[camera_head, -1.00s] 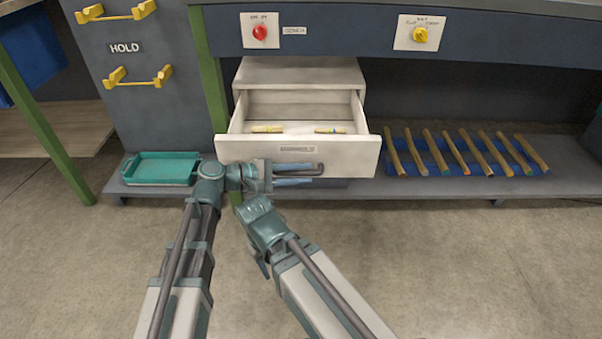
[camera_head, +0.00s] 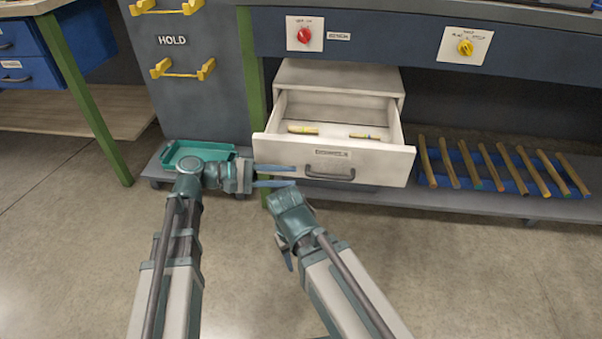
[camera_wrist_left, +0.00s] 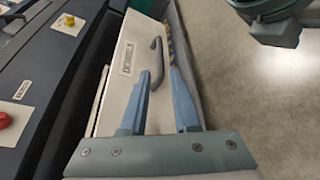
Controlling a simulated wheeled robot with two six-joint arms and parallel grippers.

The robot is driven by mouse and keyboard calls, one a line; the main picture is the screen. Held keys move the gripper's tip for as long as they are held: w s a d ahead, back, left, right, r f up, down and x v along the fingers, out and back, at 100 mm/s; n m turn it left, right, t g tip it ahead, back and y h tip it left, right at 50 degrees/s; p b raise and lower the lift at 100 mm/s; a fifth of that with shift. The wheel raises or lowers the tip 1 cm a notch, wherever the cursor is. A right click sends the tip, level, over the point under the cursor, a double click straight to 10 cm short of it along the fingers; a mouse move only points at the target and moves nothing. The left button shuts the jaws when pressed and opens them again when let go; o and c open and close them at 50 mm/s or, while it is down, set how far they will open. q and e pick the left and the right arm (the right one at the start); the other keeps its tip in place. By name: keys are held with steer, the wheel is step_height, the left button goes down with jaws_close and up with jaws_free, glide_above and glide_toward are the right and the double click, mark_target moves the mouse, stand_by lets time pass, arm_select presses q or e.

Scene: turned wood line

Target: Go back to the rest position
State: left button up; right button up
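My left gripper (camera_head: 276,176) is in front of the left part of a white open drawer (camera_head: 280,149). Its two blue fingers are apart with nothing between them. In the left wrist view the open fingers (camera_wrist_left: 166,100) show before the drawer front (camera_wrist_left: 124,75), and the grey handle (camera_wrist_left: 157,62) lies beyond the tips, not gripped. In the head view the handle (camera_head: 330,174) is to the right of the fingertips. My right arm ends in a gripper (camera_head: 290,205) below the left one; its fingers are not clearly visible.
The drawer holds two yellowish sticks (camera_head: 303,130). A teal tray (camera_head: 164,156) sits on the low shelf at left. Several wooden turned rods lie on a blue rack (camera_head: 512,186) at right. A green post (camera_head: 251,75) stands left of the drawer. The floor in front is clear.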

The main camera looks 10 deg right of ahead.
arm_select(q)
steer(key=shift+a, duration=0.45)
steer(key=shift+s, duration=0.1)
steer(key=s+a+f+m+y, duration=0.4)
steer(key=a+f+y, duration=0.4)
steer(key=f, duration=0.5)
steer(key=s+a+f+m+y, duration=0.2)
steer(key=a+y, duration=0.2)
steer(key=a, duration=0.2)
steer(key=s+a+f+m+y, duration=0.1)
steer(key=s+a+f+y, duration=0.15)
steer(key=a, duration=0.35)
steer(key=s+d+r+m+g+y+p, duration=0.1)
steer(key=s+d+r+m+p, duration=0.15)
steer(key=d+r+p, duration=0.45)
steer(key=s+d+r+m+y+p, duration=0.2)
steer(key=s+d+r+p, duration=0.15)
steer(key=r+p, duration=0.65)
step_height(320, 180, up, 36)
steer(key=w+p, duration=0.1)
steer(key=p, duration=3.5)
steer(key=shift+r+n+h, duration=0.2)
steer(key=shift+n+h, duration=0.15)
